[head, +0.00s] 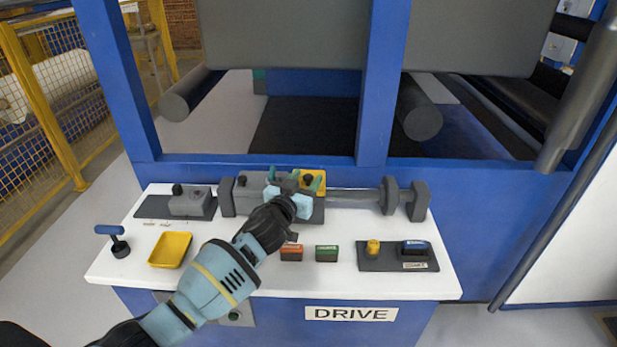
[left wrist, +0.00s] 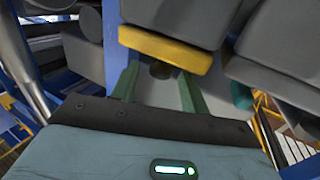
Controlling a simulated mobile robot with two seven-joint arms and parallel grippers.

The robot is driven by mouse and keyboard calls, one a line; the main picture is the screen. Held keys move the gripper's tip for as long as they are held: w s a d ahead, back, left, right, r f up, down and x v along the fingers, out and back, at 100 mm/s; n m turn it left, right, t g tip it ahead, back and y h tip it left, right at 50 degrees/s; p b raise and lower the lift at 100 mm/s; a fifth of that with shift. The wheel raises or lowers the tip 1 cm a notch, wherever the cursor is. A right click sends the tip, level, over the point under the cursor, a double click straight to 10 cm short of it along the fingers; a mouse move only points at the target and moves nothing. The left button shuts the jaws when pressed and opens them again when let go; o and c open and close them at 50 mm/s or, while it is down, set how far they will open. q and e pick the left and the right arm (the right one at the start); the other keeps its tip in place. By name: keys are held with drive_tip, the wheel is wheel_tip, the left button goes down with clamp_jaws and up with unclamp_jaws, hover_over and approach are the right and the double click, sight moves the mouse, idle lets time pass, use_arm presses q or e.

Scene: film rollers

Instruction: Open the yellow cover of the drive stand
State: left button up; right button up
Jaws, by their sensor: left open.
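The yellow cover (head: 318,188) is at the middle of the grey drive stand (head: 245,205) on the white bench top, with a small black knob (head: 308,179) on its front. My left gripper (head: 294,178) reaches up to the cover and partly hides it. In the left wrist view the yellow cover (left wrist: 165,48) is just ahead. The black knob (left wrist: 160,70) shows between the open green fingers of my left gripper (left wrist: 158,82), with space on both sides. The cover appears closed. My right gripper is not in view.
On the white bench top (head: 215,272) are a yellow tray (head: 170,249), a blue-handled lever (head: 117,243), an orange block (head: 292,253), a green block (head: 326,253) and a dark plate (head: 375,263) at the right. Blue frame posts (head: 380,90) stand behind the drive stand.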

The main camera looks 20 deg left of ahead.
use_arm(q)
drive_tip(key=shift+w+d, duration=0.1)
drive_tip(key=shift+w, duration=0.9)
drive_tip(key=shift+c, duration=0.2)
clamp_jaws()
